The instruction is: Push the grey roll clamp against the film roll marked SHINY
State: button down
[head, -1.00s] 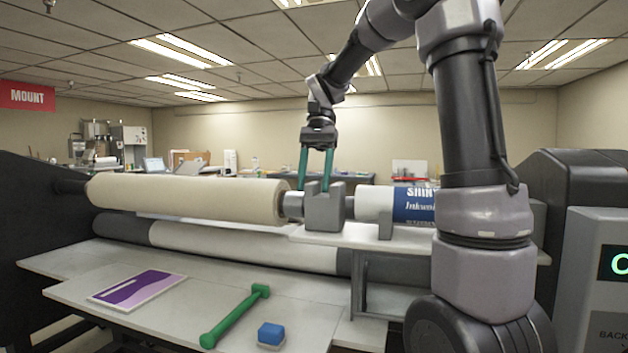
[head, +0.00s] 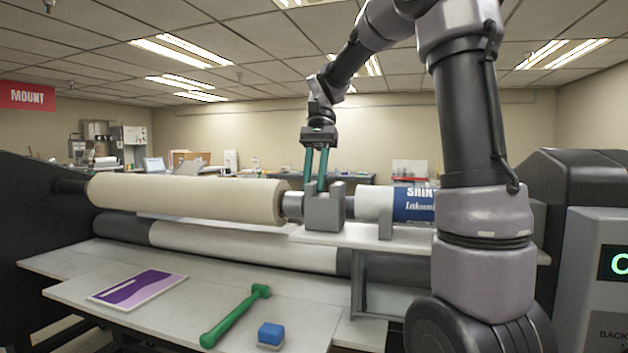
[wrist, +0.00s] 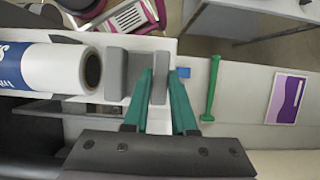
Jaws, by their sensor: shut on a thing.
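The grey roll clamp (head: 324,212), a block with two uprights, sits around the shaft, left of the film roll (head: 374,204). The film roll is white with a blue label reading SHINY, partly behind my arm. In the wrist view the clamp (wrist: 117,76) stands close to the open end of the film roll (wrist: 45,68), with a narrow gap between them. My gripper (head: 315,187) comes from above with teal fingers. In the wrist view its fingers (wrist: 160,90) stand on both sides of the clamp's thinner upright, shut on it.
A cream roll (head: 185,197) lies on the shaft left of the clamp. A grey bracket (head: 385,225) stands below the film roll. A green mallet (head: 232,318), a blue block (head: 270,334) and a purple print (head: 138,289) lie on the lower table.

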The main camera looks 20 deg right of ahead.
aim_at(337, 183)
dwell(0.8)
jog(key=s+d, duration=0.1)
jog(key=d, duration=0.1)
jog(key=s+d, duration=0.1)
jog(key=d, duration=0.1)
jog(key=shift+s+d, duration=0.1)
jog(key=shift+s, duration=0.25)
jog(key=c, duration=0.7)
grip_release()
jog(key=shift+s+d, duration=0.1)
jog(key=shift+d, duration=0.05)
jog(key=shift+r, duration=0.1)
jog(key=v, duration=1)
jog(key=shift+w+d+r, duration=0.1)
jog(key=shift+w+r, duration=0.1)
jog(key=shift+r, duration=0.05)
